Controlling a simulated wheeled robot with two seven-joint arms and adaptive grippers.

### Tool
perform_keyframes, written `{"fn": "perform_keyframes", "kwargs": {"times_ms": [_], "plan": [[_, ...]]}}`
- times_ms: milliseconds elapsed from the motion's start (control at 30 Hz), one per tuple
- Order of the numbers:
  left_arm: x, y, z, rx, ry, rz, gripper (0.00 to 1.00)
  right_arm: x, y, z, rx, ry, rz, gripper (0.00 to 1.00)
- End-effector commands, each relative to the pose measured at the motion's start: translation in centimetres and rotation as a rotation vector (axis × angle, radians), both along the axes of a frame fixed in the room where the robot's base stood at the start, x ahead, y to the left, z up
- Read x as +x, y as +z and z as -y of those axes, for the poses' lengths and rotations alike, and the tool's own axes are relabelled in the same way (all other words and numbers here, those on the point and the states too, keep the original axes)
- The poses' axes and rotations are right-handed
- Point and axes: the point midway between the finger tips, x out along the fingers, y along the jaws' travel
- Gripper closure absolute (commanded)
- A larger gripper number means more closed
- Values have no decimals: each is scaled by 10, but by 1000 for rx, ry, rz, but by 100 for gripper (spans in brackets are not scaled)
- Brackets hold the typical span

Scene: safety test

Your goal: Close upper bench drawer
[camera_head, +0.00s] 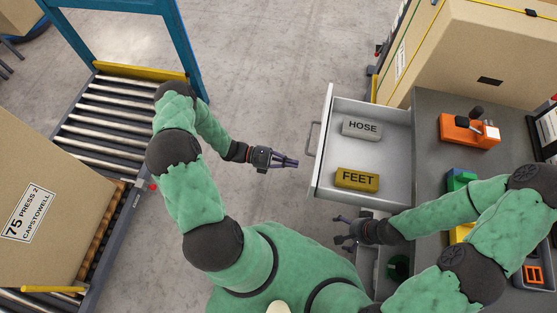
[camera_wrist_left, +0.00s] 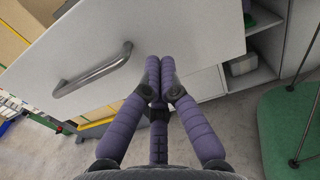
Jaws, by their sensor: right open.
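The upper bench drawer (camera_head: 385,185) is pulled out to the left from the grey bench in the head view. Its inside is open to view, with a grey HOSE block (camera_head: 362,127) and a yellow FEET block (camera_head: 358,179) in it. Its bar handle (camera_head: 313,139) is on the pale front panel, and also shows in the left wrist view (camera_wrist_left: 93,70). My left gripper (camera_head: 292,162) has its fingers together, empty, pointing at the front panel with a small gap in the head view. My right gripper (camera_head: 345,232) is open beside the drawer's near side.
The bench top (camera_head: 425,150) carries an orange tool (camera_head: 468,131). A large cardboard box (camera_head: 480,60) stands behind the drawer. A roller conveyor (camera_head: 105,120) with another box (camera_head: 50,190) is at left. Bare floor lies between conveyor and drawer.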

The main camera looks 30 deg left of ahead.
Motion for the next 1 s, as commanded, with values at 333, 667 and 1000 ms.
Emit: {"fn": "perform_keyframes", "kwargs": {"times_ms": [333,667,1000], "plan": [[12,-1,42,1,-1,1,100,0,-12,0,0,0,0,0],[13,0,47,1,0,0,100,0,-13,0,0,0,0,0],[16,1,57,0,-2,-1,100,0,-11,0,0,0,0,0]]}}
